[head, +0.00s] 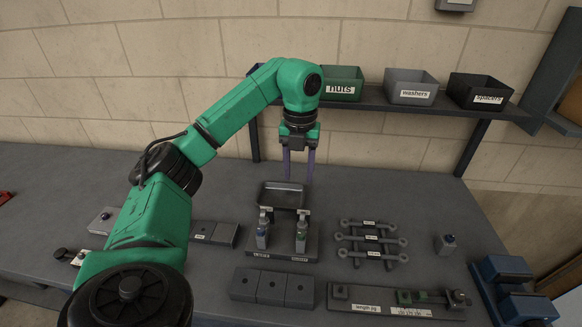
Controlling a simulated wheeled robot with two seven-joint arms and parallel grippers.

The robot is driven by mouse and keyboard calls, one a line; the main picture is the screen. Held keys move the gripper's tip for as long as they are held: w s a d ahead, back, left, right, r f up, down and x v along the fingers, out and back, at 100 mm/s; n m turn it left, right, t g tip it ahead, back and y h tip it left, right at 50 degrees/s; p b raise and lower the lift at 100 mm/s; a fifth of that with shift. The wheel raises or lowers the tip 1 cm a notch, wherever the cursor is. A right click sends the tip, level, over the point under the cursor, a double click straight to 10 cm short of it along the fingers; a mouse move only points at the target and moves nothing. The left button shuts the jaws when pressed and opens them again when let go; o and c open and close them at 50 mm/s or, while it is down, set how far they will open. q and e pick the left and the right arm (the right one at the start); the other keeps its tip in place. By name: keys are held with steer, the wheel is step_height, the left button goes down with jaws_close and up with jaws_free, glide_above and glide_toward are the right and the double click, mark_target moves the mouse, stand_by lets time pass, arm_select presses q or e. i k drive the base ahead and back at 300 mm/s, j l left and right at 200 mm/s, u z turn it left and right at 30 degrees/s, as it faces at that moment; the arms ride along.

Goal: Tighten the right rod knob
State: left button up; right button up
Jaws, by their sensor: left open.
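My left gripper (298,178) points down at the middle of the bench, its two fingers apart with nothing between them. Its fingertips show just above the back of a dark tray (283,206). Right of the stand lie several grey rods with ring ends (374,238). My right gripper does not show.
A shelf behind holds bins labelled nuts (341,84), washers (411,88) and spacers (482,92). Grey blocks (271,287) and a long labelled fixture (385,298) lie at the front. A blue device (508,287) stands front right. The bench's back left is clear.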

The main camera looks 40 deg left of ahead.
mark_target(301, 235)
steer(key=u, duration=1.35)
